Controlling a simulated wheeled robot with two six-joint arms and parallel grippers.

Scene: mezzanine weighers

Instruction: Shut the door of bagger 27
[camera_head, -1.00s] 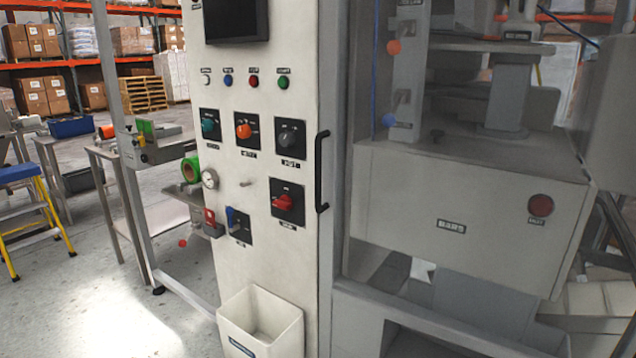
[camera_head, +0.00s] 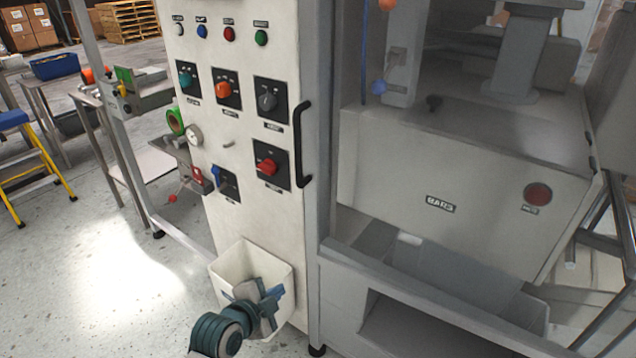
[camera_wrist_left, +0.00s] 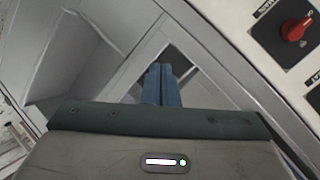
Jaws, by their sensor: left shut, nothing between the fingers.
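The bagger's white control panel (camera_head: 235,135) stands in the middle of the head view, with a vertical black handle (camera_head: 302,145) at its right edge. Right of it is the grey machine bay, with a box marked BAGS (camera_head: 440,204) inside. I see no number 27. I cannot tell which panel is the door or how far it stands open. My left gripper (camera_head: 274,292) is shut and empty, in front of the white bin and below the handle, touching neither as far as I can tell. Its blue fingers (camera_wrist_left: 161,75) are together in the left wrist view. My right gripper is out of view.
A white open bin (camera_head: 230,272) hangs low on the panel. Knobs, such as a red one (camera_head: 268,166), stick out above it. A grey lower frame (camera_head: 345,300) borders the bay. A yellow stepladder (camera_head: 50,165) stands far left; the floor before it is clear.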

